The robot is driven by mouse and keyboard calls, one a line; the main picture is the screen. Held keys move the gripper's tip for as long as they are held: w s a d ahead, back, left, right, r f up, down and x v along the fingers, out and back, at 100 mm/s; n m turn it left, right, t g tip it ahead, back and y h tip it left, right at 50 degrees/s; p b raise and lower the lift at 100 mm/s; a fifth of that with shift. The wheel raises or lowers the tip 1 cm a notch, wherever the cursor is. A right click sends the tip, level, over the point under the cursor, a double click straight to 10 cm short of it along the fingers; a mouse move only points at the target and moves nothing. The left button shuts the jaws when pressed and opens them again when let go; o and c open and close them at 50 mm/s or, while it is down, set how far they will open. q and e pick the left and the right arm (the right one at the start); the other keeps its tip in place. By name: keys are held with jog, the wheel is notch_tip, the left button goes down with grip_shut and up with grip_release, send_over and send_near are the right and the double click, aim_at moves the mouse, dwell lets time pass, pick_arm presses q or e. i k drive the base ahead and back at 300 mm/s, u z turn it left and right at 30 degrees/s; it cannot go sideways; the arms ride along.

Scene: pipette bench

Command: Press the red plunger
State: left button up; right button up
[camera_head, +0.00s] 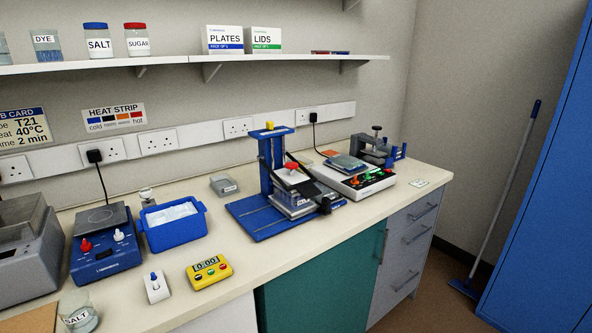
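A blue stand (264,158) with an upright frame and a yellow top piece (269,126) stands mid-bench. A small red part (292,167) shows on a pale block inside it, partly crossed by a dark bar; I cannot tell for sure that it is the red plunger. Other red parts are a knob (86,245) on the blue hotplate and a control (354,180) on the white instrument right of the stand. Neither of my grippers is in view.
A clamp device (377,150) is at the far right. The front edge below the stand is clear.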

aim_at(291, 165)
jog(key=k, duration=0.4)
jog(key=u, duration=0.45)
jog(key=i, duration=1.4)
jog(key=z, duration=0.05)
